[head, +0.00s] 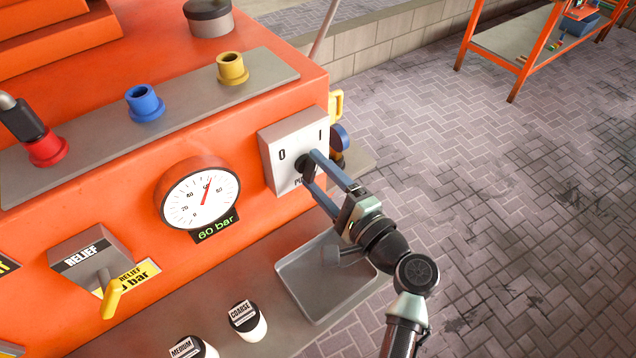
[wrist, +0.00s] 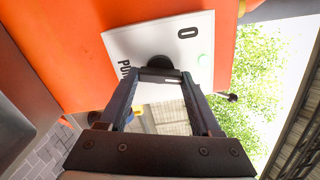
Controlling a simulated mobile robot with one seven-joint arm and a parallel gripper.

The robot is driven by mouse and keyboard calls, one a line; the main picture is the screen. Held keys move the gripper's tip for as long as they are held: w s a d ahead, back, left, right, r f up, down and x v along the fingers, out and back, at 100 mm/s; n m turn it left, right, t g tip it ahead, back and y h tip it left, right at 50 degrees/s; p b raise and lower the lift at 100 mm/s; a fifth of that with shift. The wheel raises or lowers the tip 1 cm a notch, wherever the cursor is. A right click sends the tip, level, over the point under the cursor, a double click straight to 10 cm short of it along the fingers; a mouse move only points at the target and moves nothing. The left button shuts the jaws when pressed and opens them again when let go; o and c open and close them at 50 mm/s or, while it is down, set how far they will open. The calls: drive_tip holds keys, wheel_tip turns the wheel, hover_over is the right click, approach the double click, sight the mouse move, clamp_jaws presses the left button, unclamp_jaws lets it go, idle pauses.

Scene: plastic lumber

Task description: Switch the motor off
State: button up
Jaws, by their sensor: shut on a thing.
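The motor switch is a white box (head: 281,146) on the orange machine's right front, marked 0 on the left and I on the right, with partly covered lettering below. Its dark round knob (wrist: 158,62) sits in the middle of the plate in the wrist view. My gripper (head: 309,168) reaches in from the lower right, with its two fingers shut on the knob.
A pressure gauge (head: 201,194) with a "60 bar" display is left of the switch. A yellow RELIEF lever (head: 111,296) is lower left. A grey tray (head: 325,283) and labelled jars (head: 247,321) stand below. Open paved floor (head: 500,210) lies right.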

drive_tip(key=n+b, duration=0.4)
drive_tip(key=b, duration=0.1)
drive_tip(key=n+b, duration=0.2)
drive_tip(key=shift+f+b, duration=0.25)
drive_tip(key=shift+b, duration=0.1)
drive_tip(key=n+b, duration=0.4)
drive_tip(key=shift+r, duration=0.25)
drive_tip(key=o, duration=1.4)
drive_tip(key=shift+r, duration=0.1)
drive_tip(key=b+v, duration=0.1)
drive_tip(key=v, duration=1.2)
